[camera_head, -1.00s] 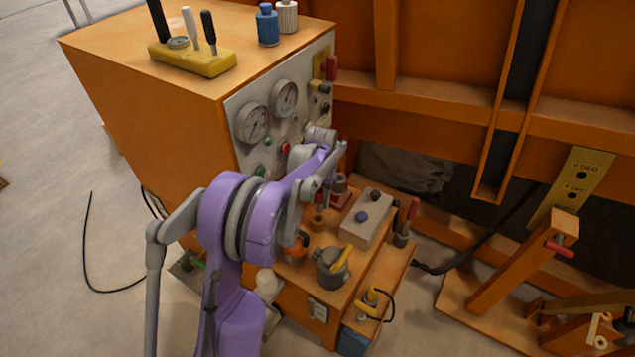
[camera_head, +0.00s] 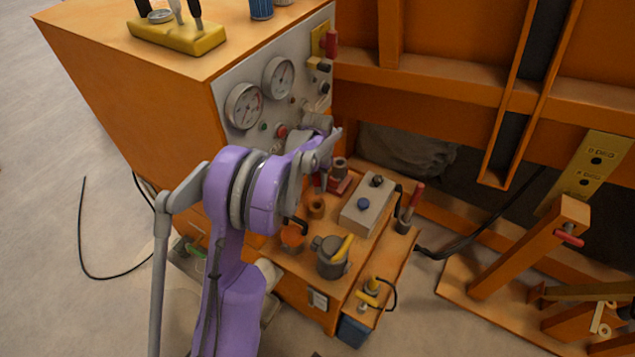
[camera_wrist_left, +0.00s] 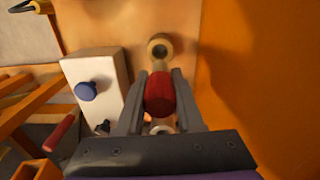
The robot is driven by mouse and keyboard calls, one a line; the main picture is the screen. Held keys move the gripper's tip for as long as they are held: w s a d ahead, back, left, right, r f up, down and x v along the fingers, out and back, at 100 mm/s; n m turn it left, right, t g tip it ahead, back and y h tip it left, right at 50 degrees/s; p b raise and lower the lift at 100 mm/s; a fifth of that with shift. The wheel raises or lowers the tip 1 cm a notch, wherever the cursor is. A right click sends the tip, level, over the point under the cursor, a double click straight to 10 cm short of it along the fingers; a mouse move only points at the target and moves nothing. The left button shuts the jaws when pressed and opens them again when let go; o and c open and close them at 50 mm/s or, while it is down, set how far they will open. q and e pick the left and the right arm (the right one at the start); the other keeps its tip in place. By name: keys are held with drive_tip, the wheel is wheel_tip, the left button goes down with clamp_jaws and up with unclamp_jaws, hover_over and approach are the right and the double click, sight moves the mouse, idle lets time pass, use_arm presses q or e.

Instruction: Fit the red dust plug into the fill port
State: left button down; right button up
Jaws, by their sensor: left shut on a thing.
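The red dust plug (camera_wrist_left: 160,95) is between the two fingers of my left gripper (camera_wrist_left: 160,80) in the left wrist view. My left gripper is shut on it. In the head view this gripper (camera_head: 323,168) hangs above the orange bench by the gauge panel, partly hidden by its own wrist. A tan ring with a dark hole (camera_wrist_left: 160,47), which may be the fill port, lies beyond the plug and apart from it. It seems to be the brown collar (camera_head: 316,207) in the head view. My right gripper is out of view.
A grey box with blue and black knobs (camera_head: 367,206) stands right of the brown collar. A grey pot with a yellow handle (camera_head: 332,257) and an orange cap (camera_head: 292,238) are nearer. The gauge panel (camera_head: 262,95) rises behind my arm.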

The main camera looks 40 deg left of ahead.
sight(317, 194)
use_arm(q)
drive_tip(key=shift+f+b, duration=1.95)
drive_tip(key=shift+f, duration=0.85)
drive_tip(key=shift+b, duration=0.3)
drive_tip(key=shift+f+b, duration=1.35)
drive_tip(key=shift+f, duration=0.6)
drive_tip(key=shift+r, duration=0.15)
drive_tip(key=shift+r+p, duration=0.9)
drive_tip(key=shift+r, duration=0.65)
idle(0.6)
drive_tip(key=shift+f+b, duration=0.65)
drive_tip(key=shift+b, duration=0.05)
